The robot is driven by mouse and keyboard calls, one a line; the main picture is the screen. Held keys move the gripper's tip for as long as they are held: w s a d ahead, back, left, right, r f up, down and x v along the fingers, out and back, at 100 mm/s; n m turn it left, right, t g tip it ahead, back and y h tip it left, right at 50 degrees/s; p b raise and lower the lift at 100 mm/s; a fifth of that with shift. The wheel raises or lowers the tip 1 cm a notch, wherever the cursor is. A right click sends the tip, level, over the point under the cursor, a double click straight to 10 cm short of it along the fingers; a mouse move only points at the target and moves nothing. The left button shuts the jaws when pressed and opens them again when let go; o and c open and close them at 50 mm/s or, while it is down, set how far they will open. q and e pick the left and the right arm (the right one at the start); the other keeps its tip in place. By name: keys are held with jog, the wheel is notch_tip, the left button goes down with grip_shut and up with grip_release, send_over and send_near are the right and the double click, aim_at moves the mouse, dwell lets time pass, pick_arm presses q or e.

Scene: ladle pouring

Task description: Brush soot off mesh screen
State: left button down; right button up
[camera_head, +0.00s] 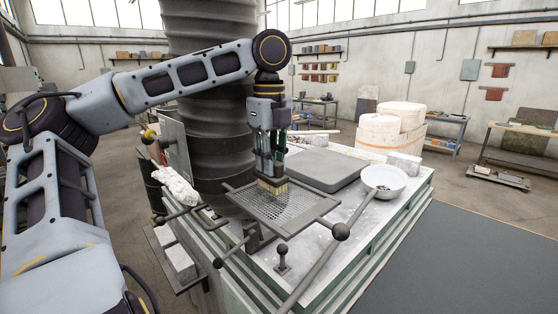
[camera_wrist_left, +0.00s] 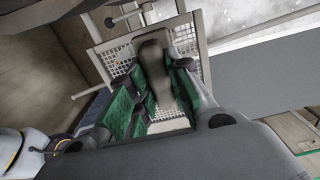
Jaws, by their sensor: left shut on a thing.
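The mesh screen (camera_head: 289,211) is a grey perforated panel in a metal frame, lying near the front of the bench. My left gripper (camera_head: 268,168) points straight down above it and is shut on a brush (camera_head: 273,186) with pale bristles. The bristles are at the mesh, towards its back left part; I cannot tell whether they press on it. In the left wrist view, the green-padded fingers (camera_wrist_left: 155,100) are around the grey brush handle (camera_wrist_left: 152,62), with the mesh (camera_wrist_left: 118,62) behind. Soot cannot be made out. My right gripper is not in view.
A white bowl (camera_head: 384,181) with dark bits stands at the right of the bench. A grey slab (camera_head: 324,168) lies behind the screen. A white crumpled cloth (camera_head: 176,184) lies left. A thick ribbed column rises behind.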

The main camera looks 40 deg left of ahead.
pick_arm(q)
jog(key=shift+f, duration=0.25)
jog(key=shift+s+d+f, duration=0.15)
jog(key=shift+s, duration=0.05)
jog(key=shift+s+d+f, duration=0.15)
jog(key=shift+s+f, duration=0.05)
jog(key=shift+d, duration=0.1)
dwell(0.3)
jog(key=shift+d, duration=0.15)
jog(key=shift+s+d+r, duration=0.1)
jog(key=shift+s+d, duration=0.05)
jog(key=shift+d, duration=0.55)
jog(key=shift+d+r, duration=0.1)
jog(key=shift+d, duration=0.75)
jog(key=shift+d+r, duration=0.1)
jog(key=shift+d, duration=0.05)
